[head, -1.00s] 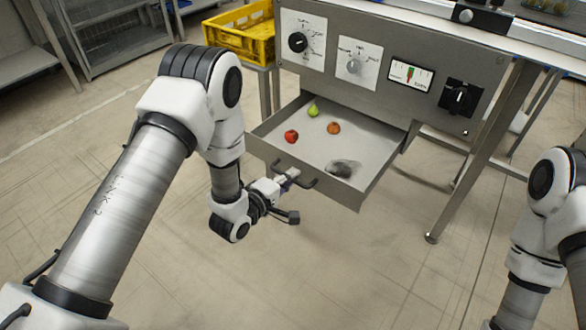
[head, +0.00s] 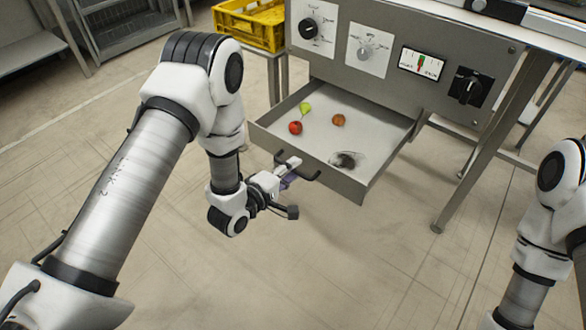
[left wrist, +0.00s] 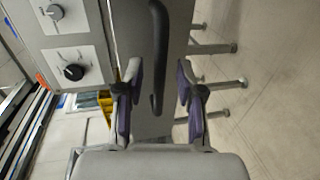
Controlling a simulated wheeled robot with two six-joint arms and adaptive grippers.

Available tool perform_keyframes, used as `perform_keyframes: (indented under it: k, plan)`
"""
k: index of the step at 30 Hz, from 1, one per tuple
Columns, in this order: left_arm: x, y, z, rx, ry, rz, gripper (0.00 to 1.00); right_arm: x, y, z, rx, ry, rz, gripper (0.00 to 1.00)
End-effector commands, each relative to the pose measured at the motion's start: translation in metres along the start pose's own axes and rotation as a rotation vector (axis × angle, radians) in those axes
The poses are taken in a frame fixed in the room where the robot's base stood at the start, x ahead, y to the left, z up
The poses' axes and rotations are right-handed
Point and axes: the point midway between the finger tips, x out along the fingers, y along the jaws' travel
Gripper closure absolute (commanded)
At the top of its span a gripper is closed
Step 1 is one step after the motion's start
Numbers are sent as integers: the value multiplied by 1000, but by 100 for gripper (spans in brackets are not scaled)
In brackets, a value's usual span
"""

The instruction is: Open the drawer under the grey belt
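The grey drawer (head: 366,186) under the belt's control panel stands pulled out, its inside open to view. Its dark bar handle (head: 313,178) is on the front face; in the left wrist view the handle (left wrist: 158,55) runs between the spread fingers. My left gripper (head: 290,173) is at the drawer front; in the left wrist view the left gripper (left wrist: 158,95) is open, with gaps visible on both sides of the handle. My right arm (head: 545,225) shows at the right edge; its gripper is out of view.
A green fruit (head: 304,108), a red fruit (head: 295,127), an orange-brown fruit (head: 339,120) and a dark blurry item (head: 344,160) lie in the drawer. The control panel (head: 440,85) is above. A yellow crate (head: 250,24) stands behind. A table leg (head: 480,160) is right of the drawer; the floor in front is clear.

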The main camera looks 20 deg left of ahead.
Motion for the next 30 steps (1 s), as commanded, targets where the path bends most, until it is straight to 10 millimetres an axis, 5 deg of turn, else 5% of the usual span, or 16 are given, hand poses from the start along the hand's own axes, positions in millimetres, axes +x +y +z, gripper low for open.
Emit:
perform_keyframes:
  k: [13,30]
  plan:
    - [-100,-1,-1,-4,4,-3,63,0,0,0,0,0,0,60]
    - [-110,0,0,0,0,-1,63,0,0,0,0,0,0,60]
